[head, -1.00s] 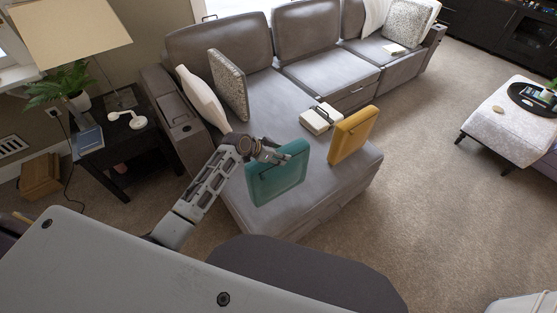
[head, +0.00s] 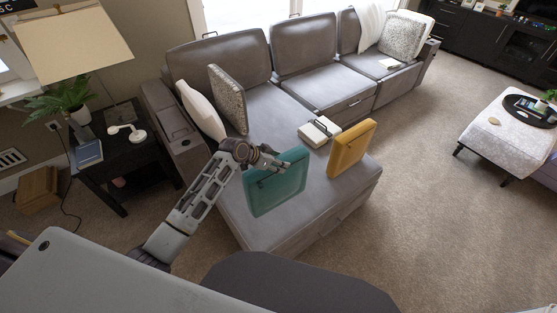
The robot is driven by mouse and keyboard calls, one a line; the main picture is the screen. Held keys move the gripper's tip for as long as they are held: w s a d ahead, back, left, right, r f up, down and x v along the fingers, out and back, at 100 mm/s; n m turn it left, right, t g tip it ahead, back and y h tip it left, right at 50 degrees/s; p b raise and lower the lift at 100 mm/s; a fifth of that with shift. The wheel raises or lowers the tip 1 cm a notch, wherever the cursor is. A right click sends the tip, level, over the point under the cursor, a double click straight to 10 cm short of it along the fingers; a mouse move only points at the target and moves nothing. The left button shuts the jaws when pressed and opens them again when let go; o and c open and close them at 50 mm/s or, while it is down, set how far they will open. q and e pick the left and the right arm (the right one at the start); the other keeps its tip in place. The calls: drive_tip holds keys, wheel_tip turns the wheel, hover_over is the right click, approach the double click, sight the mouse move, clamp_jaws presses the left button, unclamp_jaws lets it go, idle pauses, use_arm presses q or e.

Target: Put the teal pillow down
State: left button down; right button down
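The teal pillow (head: 277,185) stands roughly upright over the front part of the grey sofa's chaise seat (head: 262,228). My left gripper (head: 270,162) reaches in from the left and is at the pillow's upper left edge. Its fingers appear closed on that edge, partly hidden by the gripper body and the pillow. I cannot tell whether the pillow's lower edge touches the seat. My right gripper is not in view.
A yellow pillow (head: 351,148) stands right of the teal one, with a white box-like object (head: 319,132) behind. A patterned pillow (head: 228,99) and white pillow (head: 200,110) lean at the chaise's left. A side table (head: 125,160) stands left. Carpet is open at right.

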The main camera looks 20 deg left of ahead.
sight(267, 183)
use_arm(q)
drive_tip(key=shift+s, duration=0.1)
drive_tip(key=shift+s+f, duration=0.3)
drive_tip(key=shift+f, duration=0.1)
drive_tip(key=s+f+n+y, duration=0.1)
drive_tip(key=s, duration=0.1)
drive_tip(key=s+a+f+n+t, duration=0.1)
drive_tip(key=s+f, duration=0.1)
drive_tip(key=s+f+n+y, duration=0.1)
drive_tip(key=s, duration=0.1)
drive_tip(key=shift+s+a+f+n+t+y, duration=0.1)
drive_tip(key=shift+a+f+n+t+y, duration=0.2)
drive_tip(key=shift+n, duration=0.1)
drive_tip(key=s+a+n+y, duration=0.2)
drive_tip(key=s+n+y, duration=0.1)
drive_tip(key=s, duration=0.5)
drive_tip(key=shift+f+n+t, duration=0.3)
drive_tip(key=shift+f+n, duration=0.05)
drive_tip(key=shift+n, duration=0.25)
